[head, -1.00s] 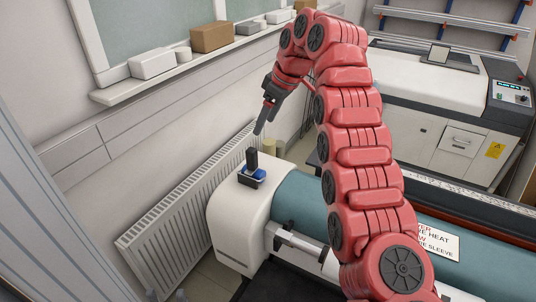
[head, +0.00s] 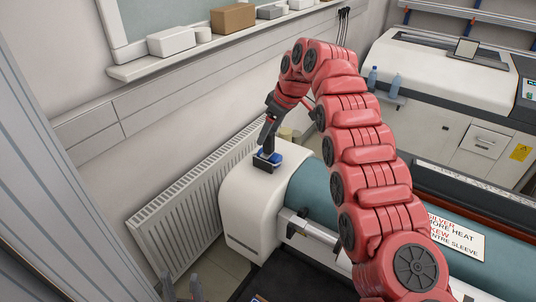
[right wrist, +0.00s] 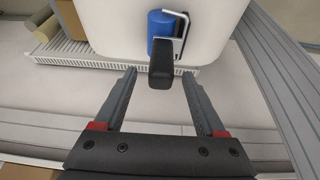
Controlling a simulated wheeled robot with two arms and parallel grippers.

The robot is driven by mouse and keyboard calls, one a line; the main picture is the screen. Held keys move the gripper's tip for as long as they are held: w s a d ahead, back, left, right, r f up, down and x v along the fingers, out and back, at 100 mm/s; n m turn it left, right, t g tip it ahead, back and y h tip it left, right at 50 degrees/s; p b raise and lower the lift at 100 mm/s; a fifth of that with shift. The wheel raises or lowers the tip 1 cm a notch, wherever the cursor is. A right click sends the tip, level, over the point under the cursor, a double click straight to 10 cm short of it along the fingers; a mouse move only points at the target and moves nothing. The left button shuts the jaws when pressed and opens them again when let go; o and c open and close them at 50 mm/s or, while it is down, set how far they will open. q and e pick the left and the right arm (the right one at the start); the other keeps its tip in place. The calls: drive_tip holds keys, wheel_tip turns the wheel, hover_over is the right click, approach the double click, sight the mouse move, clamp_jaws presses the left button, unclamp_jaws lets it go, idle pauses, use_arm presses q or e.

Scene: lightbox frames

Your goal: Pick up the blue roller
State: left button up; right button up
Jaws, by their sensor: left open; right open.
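The blue roller (head: 275,157) rests on the white end housing of the machine (head: 240,190). In the right wrist view its blue cylinder (right wrist: 160,32), bent metal frame and black handle (right wrist: 160,68) show, with the handle pointing toward me. My right gripper (head: 267,143) is right at the roller in the head view and overlaps the handle. In the right wrist view its two fingers stand open, one on each side of the handle end, with gaps on both sides. My left gripper (head: 181,285) is open at the bottom edge of the head view, far from the roller.
A radiator (head: 185,210) runs along the wall beside the housing. A teal drum (head: 312,195) adjoins the housing on the right. A wall ledge (head: 150,68) holds boxes (head: 233,18). Two blue bottles (head: 395,84) stand farther back.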

sight(266, 141)
drive_tip(key=shift+a+f, duration=0.1)
drive_tip(key=shift+f, duration=0.55)
drive_tip(key=shift+w+f, duration=0.1)
drive_tip(key=shift+w, duration=0.05)
drive_tip(key=shift+w+a+f+p, duration=0.1)
drive_tip(key=shift+w+f+p, duration=0.05)
drive_tip(key=shift+f+p, duration=0.25)
drive_tip(key=shift+a+f+p, duration=0.35)
drive_tip(key=shift+f+p, duration=0.35)
drive_tip(key=shift+f, duration=0.1)
drive_tip(key=shift+a+f, duration=0.1)
drive_tip(key=shift+f, duration=0.15)
drive_tip(key=shift+w, duration=0.1)
drive_tip(key=shift+c, duration=1.3)
clamp_jaws()
